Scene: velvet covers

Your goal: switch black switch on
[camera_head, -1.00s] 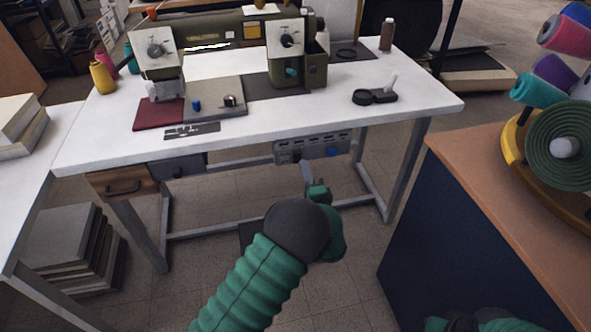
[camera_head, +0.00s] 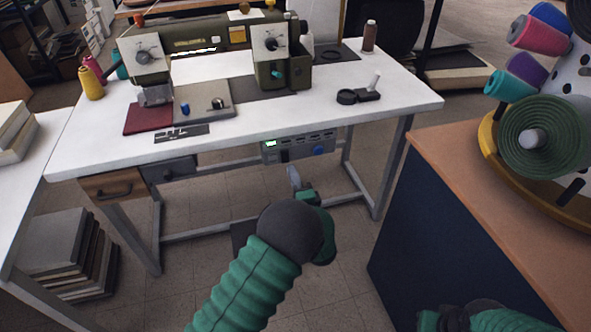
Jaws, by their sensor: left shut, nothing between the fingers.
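A grey control box (camera_head: 310,144) hangs under the front edge of the white sewing table. Its left end shows a lit green display (camera_head: 270,145), and a blue knob (camera_head: 319,150) sits towards its right end. The black switch is too small to make out for certain on the panel. My left gripper (camera_head: 294,178) is shut and empty, its fingertips pointing up just below the box, apart from it in the picture. Part of my right arm (camera_head: 485,317) shows at the bottom right edge; its fingers are not visible.
The white table (camera_head: 390,110) carries an olive sewing machine (camera_head: 210,38), thread cones and small tools. A drawer unit (camera_head: 113,187) hangs left of the box. An orange-topped cabinet (camera_head: 450,180) with a thread stand is at right.

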